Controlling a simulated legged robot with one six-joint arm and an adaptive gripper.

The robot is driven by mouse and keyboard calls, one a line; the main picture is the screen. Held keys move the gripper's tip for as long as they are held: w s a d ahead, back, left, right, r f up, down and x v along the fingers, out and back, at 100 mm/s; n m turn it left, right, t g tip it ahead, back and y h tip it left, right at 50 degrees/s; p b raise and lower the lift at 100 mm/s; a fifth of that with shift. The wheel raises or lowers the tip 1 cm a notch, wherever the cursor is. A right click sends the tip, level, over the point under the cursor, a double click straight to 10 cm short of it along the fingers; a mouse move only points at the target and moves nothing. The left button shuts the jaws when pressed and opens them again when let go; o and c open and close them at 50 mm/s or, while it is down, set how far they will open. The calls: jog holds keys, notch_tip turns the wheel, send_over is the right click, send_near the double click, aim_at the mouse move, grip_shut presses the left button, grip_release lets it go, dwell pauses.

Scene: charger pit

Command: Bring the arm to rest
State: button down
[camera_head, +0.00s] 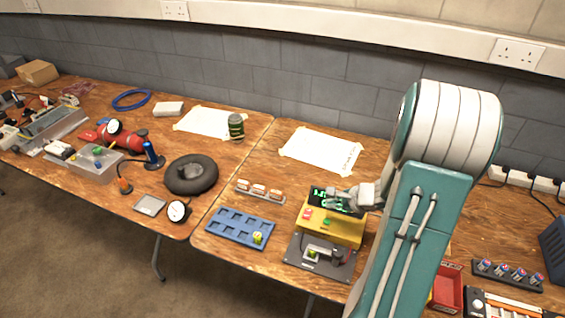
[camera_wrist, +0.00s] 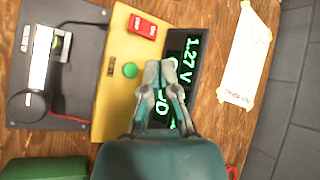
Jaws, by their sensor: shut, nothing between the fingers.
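My gripper (camera_head: 346,199) is shut and empty. It hangs over the yellow charger box (camera_head: 334,230), in front of its dark display with green digits. In the wrist view my gripper (camera_wrist: 160,76) covers part of the display (camera_wrist: 182,60), which reads 1.27 V at its top. The box (camera_wrist: 119,75) also shows a red switch (camera_wrist: 145,27) and a green button (camera_wrist: 130,70). I cannot tell whether the fingertips touch the box. My teal and white arm rises at the right of the head view and hides part of the table.
A grey plate (camera_head: 297,256) lies before the charger. A blue tray (camera_head: 225,230) and a small rack (camera_head: 260,191) are left of it. A paper sheet (camera_head: 320,150) lies behind. A red bin (camera_head: 449,285) and a black strip (camera_head: 507,276) stand right. The left table is cluttered.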

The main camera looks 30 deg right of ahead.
jog(key=s+a+r+n+g+y, duration=0.15)
jog(key=a+r+n+g, duration=0.25)
jog(key=a+r+n, duration=1.05)
jog(key=s+a+r+n+t+h, duration=0.1)
jog(key=s+a+r+n+h, duration=0.4)
jog(key=s+a, duration=0.5)
notch_tip(320, 180, up, 3)
jog(key=s+n, duration=0.2)
jog(key=n, duration=0.1)
jog(key=shift+f, duration=0.15)
jog(key=shift+d, duration=0.2)
dwell(1.4)
